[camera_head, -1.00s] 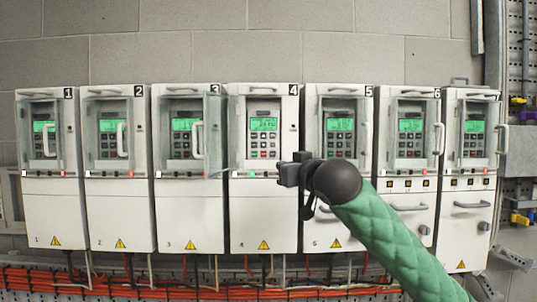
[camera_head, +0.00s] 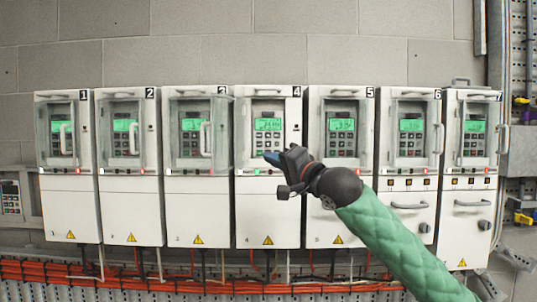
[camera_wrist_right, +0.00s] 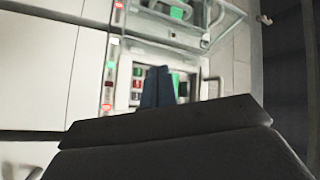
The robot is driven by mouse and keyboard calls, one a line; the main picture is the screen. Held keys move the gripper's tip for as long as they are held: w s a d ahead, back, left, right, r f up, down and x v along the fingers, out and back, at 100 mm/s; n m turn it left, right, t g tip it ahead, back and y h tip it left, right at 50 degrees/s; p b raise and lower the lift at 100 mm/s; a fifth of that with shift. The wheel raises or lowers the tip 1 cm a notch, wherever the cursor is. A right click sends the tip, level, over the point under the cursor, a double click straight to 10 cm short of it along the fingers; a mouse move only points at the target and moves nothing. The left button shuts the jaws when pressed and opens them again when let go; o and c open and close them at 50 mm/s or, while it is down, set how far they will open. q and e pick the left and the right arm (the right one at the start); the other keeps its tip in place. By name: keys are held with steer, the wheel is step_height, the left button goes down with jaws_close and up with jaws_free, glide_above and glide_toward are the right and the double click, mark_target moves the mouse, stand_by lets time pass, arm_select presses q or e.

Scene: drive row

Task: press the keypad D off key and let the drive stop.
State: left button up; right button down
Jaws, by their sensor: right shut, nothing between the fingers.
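The row of numbered drives fills the head view. Drive 4 (camera_head: 268,215) shows a green lamp (camera_head: 257,172) and a lit green display (camera_head: 268,124). Its keypad (camera_head: 267,143) is uncovered below the display. No letter D is readable on any keypad. My right gripper (camera_head: 271,158) is shut and empty, just in front of drive 4's lower keypad area. In the right wrist view its blue fingertips (camera_wrist_right: 158,74) overlap a keypad (camera_wrist_right: 137,87) with red, green and grey keys. They hide part of it, and I cannot tell if they touch it. My left gripper is out of view.
Drive 3 (camera_head: 198,215) and drive 5 (camera_head: 330,215) flank drive 4, with clear covers over their keypads. Drive 3's handle (camera_head: 205,140) sticks out. Orange cables (camera_head: 50,270) run below. A separate keypad unit (camera_head: 11,198) hangs at far left.

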steer(key=shift+w+f, duration=0.1)
steer(key=shift+w, duration=0.1)
